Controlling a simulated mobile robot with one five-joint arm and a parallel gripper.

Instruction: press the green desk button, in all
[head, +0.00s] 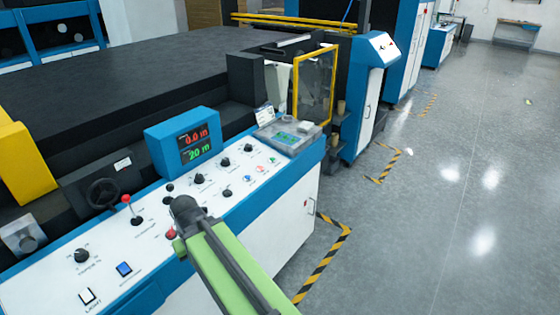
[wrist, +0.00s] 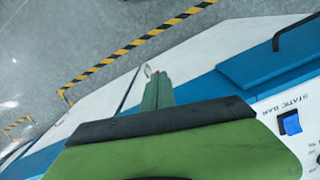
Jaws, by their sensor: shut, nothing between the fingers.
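The green desk button (head: 273,160) is a small round cap on the white sloping control panel. It is the rightmost of a short row, beside a red one and a blue one. In the head view my green arm reaches up from the bottom over the panel, and its dark joint lies left of and nearer than the green button. My gripper's fingers cannot be made out there. In the wrist view my gripper (wrist: 158,87) is shut and empty, its fingers over the desk's white front side. The green button is not seen in the wrist view.
The control desk (head: 262,230) also carries a red-knobbed lever (head: 126,199), a red button (head: 171,234), black knobs and a blue switch (head: 124,269). A display box (head: 183,142) stands behind. The wrist view shows a blue switch (wrist: 290,123) marked STATIC BAR. Open floor lies right.

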